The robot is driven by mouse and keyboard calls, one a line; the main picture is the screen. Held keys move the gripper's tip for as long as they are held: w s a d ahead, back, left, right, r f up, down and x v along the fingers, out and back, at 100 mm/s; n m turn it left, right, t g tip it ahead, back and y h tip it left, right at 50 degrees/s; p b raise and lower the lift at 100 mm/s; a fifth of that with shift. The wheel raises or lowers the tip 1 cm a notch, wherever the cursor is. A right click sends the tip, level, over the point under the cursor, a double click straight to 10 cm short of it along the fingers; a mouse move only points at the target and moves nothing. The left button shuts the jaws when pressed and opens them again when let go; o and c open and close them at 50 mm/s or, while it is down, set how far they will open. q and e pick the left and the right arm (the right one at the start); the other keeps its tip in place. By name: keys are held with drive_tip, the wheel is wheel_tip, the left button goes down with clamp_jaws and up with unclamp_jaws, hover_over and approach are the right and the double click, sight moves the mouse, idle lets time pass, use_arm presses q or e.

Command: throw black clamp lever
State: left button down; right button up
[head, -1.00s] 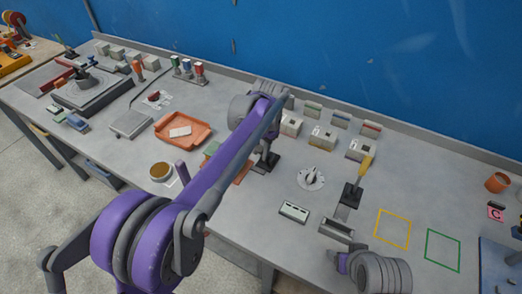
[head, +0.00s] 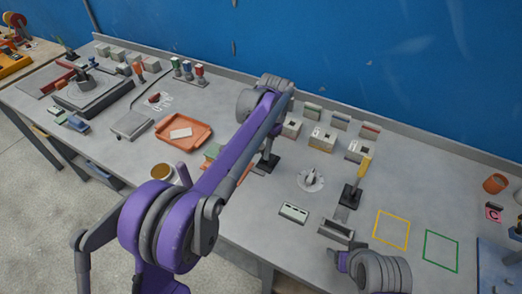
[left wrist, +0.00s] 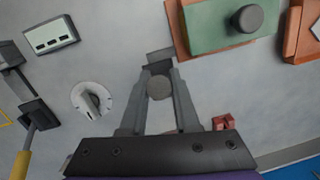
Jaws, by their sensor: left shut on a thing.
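The black clamp lever stands on a black base (head: 268,163) on the bench, left of the white dial. In the left wrist view its round grey end (left wrist: 159,88) sits between the two fingers, and the dark base shows beyond it. My left gripper (left wrist: 160,92) comes down over the lever and is shut on it. In the head view my left arm and wrist hide most of the lever, so I cannot tell its exact tilt.
A yellow-handled lever (head: 364,168) stands right of the white dial (head: 311,180). A display box (head: 294,213) lies in front. A green block with a dark knob (left wrist: 205,28) is close to my left gripper. An orange tray (head: 194,144) is farther left. Small boxes line the back.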

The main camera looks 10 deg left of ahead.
use_arm(q)
drive_tip(key=shift+w+d+r+g+y+p, duration=0.15)
drive_tip(key=shift+w+r+g+p, duration=0.1)
drive_tip(key=shift+w+g, duration=0.15)
drive_tip(key=shift+w+d+r+g+y+p, duration=0.15)
drive_tip(key=shift+w+g+p, duration=0.1)
drive_tip(key=shift+w+g, duration=0.1)
drive_tip(key=shift+w+d+r+g+y+p, duration=0.15)
drive_tip(key=shift+w+d+g+y+p, duration=0.05)
drive_tip(key=shift+w+g+p, duration=0.3)
drive_tip(key=shift+w+d+r+g+y+p, duration=0.1)
drive_tip(key=shift+w+d+g+y+p, duration=0.1)
drive_tip(key=shift+w+g+p, duration=0.25)
drive_tip(key=shift+w+d+f+g+p, duration=0.1)
drive_tip(key=shift+w+g+p, duration=0.15)
drive_tip(key=shift+g+p, duration=0.2)
use_arm(e)
drive_tip(key=w+r, duration=0.3)
drive_tip(key=r, duration=0.3)
drive_tip(key=shift+t, duration=0.3)
use_arm(q)
drive_tip(key=shift+s+f, duration=0.1)
drive_tip(key=c, duration=0.6)
unclamp_jaws()
drive_tip(key=shift+c, duration=0.2)
